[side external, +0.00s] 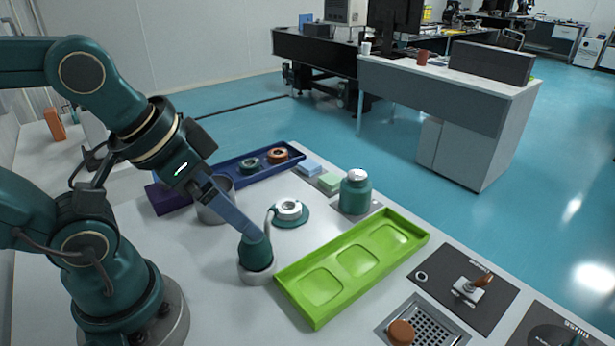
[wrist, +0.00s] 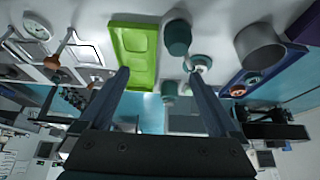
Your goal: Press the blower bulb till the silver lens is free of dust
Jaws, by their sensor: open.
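The blower bulb (side external: 256,252) is teal and stands upright in a grey base, with a thin grey tube rising beside it towards the lens. The silver lens (side external: 289,208) is a pale ring on a teal stand just behind the bulb; dust on it is too small to tell. My gripper (side external: 243,230) slants down with its visible finger at the bulb's top; contact is unclear, and the other finger is hidden. In the wrist view my two fingers are wide apart, with the bulb (wrist: 178,38) beyond the right fingertip and the lens (wrist: 202,61) partly visible near it.
An empty green tray (side external: 312,312) lies right of the bulb. A grey cup (side external: 214,207) stands behind my gripper. A blue-purple tray (side external: 224,172) holds a teal ring and an orange ring. A teal bottle (side external: 355,193) and cleaning pads (side external: 329,182) stand behind the green tray.

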